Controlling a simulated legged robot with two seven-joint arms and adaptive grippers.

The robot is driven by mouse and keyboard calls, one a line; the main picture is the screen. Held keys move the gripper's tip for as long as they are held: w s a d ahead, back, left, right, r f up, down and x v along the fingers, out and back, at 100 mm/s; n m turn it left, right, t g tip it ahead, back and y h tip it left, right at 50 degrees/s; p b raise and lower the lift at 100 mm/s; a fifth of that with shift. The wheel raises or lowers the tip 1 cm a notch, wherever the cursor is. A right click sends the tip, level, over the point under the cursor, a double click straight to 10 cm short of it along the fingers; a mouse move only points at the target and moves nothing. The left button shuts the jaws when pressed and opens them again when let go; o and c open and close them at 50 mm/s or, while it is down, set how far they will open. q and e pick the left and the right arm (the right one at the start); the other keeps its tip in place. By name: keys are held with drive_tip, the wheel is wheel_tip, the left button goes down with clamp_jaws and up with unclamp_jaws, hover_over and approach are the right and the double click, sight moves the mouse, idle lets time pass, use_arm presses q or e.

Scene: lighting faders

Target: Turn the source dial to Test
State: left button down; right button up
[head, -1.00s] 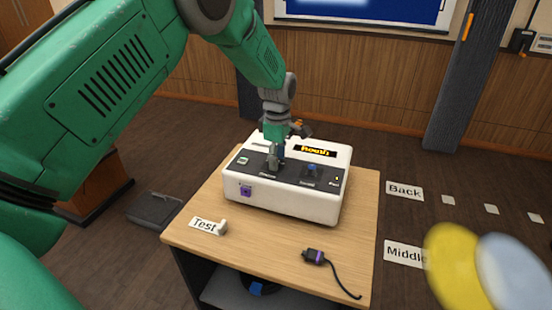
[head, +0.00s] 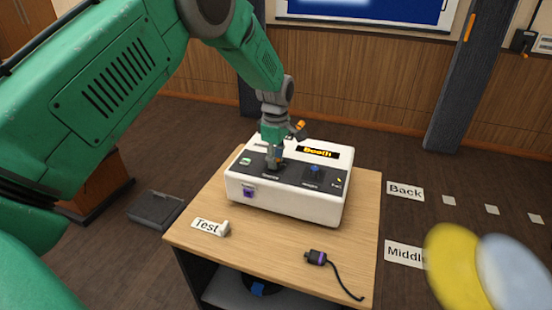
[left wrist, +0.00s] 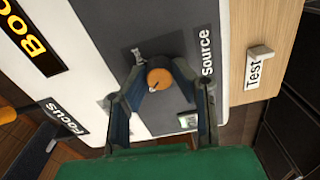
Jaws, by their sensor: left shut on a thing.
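The white control box (head: 285,203) with a dark top panel and a yellow "Booth" sign stands on the wooden table. My left gripper (head: 274,165) reaches down onto the panel. In the left wrist view my left gripper (left wrist: 160,75) is shut on the source dial (left wrist: 159,78), a round orange-topped knob with a pale pointer mark. A "Source" label (left wrist: 207,52) is beside it. In the head view my fingers largely hide the dial. My right gripper is not in view.
A blue-topped control (head: 315,169) is on the panel right of my gripper. A purple plug (head: 248,191) is on the box front. A dark connector with a cable (head: 316,257) lies on the table (head: 270,250). Floor labels "Back" (head: 405,190) and "Middle" (head: 403,254) lie to the right.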

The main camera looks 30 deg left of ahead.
use_arm(q)
drive_tip(key=shift+w+r+m+p, duration=0.15)
drive_tip(key=shift+m+p, duration=0.3)
drive_tip(key=shift+m, duration=0.75)
drive_tip(key=shift+d+m+p, duration=0.1)
drive_tip(key=shift+m+p, duration=0.5)
drive_tip(key=shift+m, duration=0.2)
drive_tip(key=m+p, duration=0.1)
drive_tip(key=m, duration=0.2)
drive_tip(key=shift+m, duration=0.4)
drive_tip(key=m+p, duration=0.1)
drive_tip(key=m, duration=0.3)
drive_tip(key=shift+m, duration=2.5)
drive_tip(key=c, duration=1.3)
unclamp_jaws()
drive_tip(key=shift+c, duration=0.2)
